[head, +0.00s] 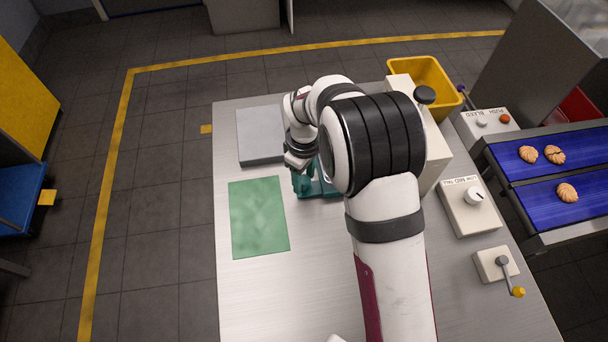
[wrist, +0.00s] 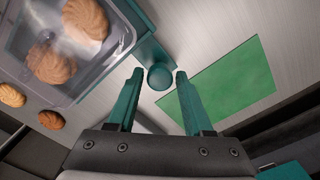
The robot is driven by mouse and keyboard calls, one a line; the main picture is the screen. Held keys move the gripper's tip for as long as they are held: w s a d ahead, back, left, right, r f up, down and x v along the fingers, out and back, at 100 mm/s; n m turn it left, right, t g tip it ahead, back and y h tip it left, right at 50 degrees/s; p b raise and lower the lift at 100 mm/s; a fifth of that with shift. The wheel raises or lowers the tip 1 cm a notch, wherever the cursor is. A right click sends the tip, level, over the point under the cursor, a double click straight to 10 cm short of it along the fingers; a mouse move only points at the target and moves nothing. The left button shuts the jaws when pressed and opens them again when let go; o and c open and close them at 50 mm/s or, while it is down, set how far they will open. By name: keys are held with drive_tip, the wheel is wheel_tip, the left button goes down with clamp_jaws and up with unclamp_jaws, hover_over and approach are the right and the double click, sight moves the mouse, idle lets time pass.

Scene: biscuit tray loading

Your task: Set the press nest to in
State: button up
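The press nest (head: 325,189) is a teal slide at the foot of the white press (head: 436,158), mostly hidden behind my arm in the head view. In the wrist view, its teal edge (wrist: 151,52) carries a round teal knob (wrist: 159,77). A clear tray (wrist: 112,62) with large biscuits sits on the nest. My gripper (wrist: 159,72) has teal fingers that stand apart on either side of the knob, with a gap visible on both sides. It also shows in the head view (head: 302,184), low beside the nest's left end.
A green mat (head: 258,217) and a grey plate (head: 260,135) lie on the table left of my gripper. A yellow bin (head: 428,76) stands behind the press. A dial box (head: 468,206), a lever box (head: 495,264) and a blue conveyor (head: 590,188) with biscuits are on the right.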

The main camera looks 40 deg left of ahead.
clamp_jaws()
idle(1.1)
